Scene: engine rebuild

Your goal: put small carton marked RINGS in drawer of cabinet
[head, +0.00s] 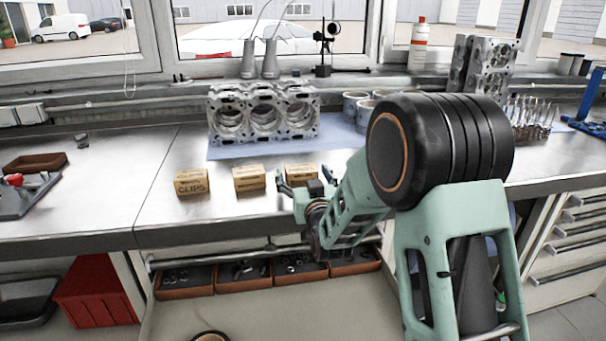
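Three small tan cartons stand in a row near the front edge of the steel bench. The left carton (191,183) reads CLIPS. The print on the middle carton (248,178) and the right carton (302,172) is too small to read, so I cannot tell which is marked RINGS. My gripper (304,188) is at the bench's front edge, in front of the right carton and partly covering it. I cannot tell whether its fingers are apart or touch the carton. A white cabinet (569,240) with several shut drawers stands at the right, partly hidden by my arm.
An engine block (262,114) and metal cylinders (356,104) stand on a blue mat (228,152) behind the cartons. Parts bins (186,293) sit below the bench edge. A red bin (95,293) stands lower left. The bench left of the cartons is mostly clear.

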